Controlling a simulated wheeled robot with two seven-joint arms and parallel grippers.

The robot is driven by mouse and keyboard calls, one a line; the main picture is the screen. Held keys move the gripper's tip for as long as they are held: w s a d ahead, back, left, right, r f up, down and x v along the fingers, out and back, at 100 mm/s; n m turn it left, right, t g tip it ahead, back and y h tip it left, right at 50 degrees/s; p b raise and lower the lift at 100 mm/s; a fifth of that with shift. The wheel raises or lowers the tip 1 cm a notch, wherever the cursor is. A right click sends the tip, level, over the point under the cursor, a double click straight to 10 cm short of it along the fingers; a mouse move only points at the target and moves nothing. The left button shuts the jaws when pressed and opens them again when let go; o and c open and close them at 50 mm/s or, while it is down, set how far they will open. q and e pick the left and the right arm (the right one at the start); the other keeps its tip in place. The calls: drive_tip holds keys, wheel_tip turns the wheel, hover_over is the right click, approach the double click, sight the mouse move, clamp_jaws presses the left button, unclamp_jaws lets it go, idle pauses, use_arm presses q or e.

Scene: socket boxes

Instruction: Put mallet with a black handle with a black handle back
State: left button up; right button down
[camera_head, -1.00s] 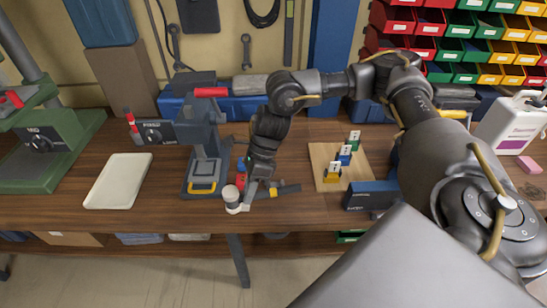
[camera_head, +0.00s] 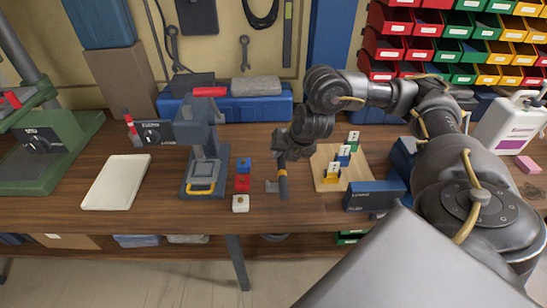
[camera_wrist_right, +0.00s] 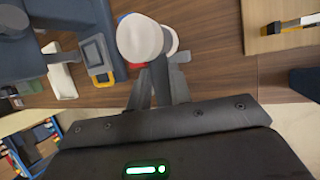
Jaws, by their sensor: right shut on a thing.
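My right gripper (camera_head: 284,158) is above the middle of the bench, between the drill press and the wooden board. It is shut on the mallet. In the head view the mallet's dark handle with a yellow band (camera_head: 283,173) shows below the jaws; the gripper seems to hide its head. The right wrist view shows a white, round-faced mallet head (camera_wrist_right: 140,38) just beyond my fingers (camera_wrist_right: 160,88). The handle is mostly hidden there. A small grey piece (camera_head: 271,187) shows left of the handle; I cannot tell what it belongs to. My left gripper is not in view.
The wooden board (camera_head: 327,160) and a dark blue box (camera_head: 374,196) stand right. The front bench strip is clear.

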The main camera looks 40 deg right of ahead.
drive_tip(key=shift+w+d+f+b, duration=0.35)
drive_tip(key=shift+w+f, duration=0.05)
drive_tip(key=shift+w, duration=0.2)
drive_tip(key=shift+w+d+f+b, duration=0.3)
drive_tip(key=shift+w+d+f, duration=0.05)
drive_tip(key=shift+w, duration=0.2)
drive_tip(key=w+d+f, duration=0.1)
drive_tip(key=w+f, duration=0.1)
drive_tip(key=w, duration=0.1)
drive_tip(key=w+d+f, duration=0.2)
drive_tip(key=w+f, duration=0.1)
drive_tip(key=w+d+f+p, duration=0.1)
drive_tip(key=w+d+f, duration=0.1)
drive_tip(key=w, duration=0.1)
drive_tip(key=shift+w+d+f, duration=0.1)
drive_tip(key=shift+w+f, duration=0.05)
drive_tip(key=shift+f, duration=0.25)
drive_tip(key=shift+w+d+f, duration=0.15)
drive_tip(key=shift+w+f, duration=0.05)
drive_tip(key=shift+f, duration=0.2)
wheel_tip(320, 180, down, 2)
drive_tip(key=shift+f+p, duration=0.1)
drive_tip(key=shift+p, duration=0.55)
drive_tip(key=shift+f, duration=0.35)
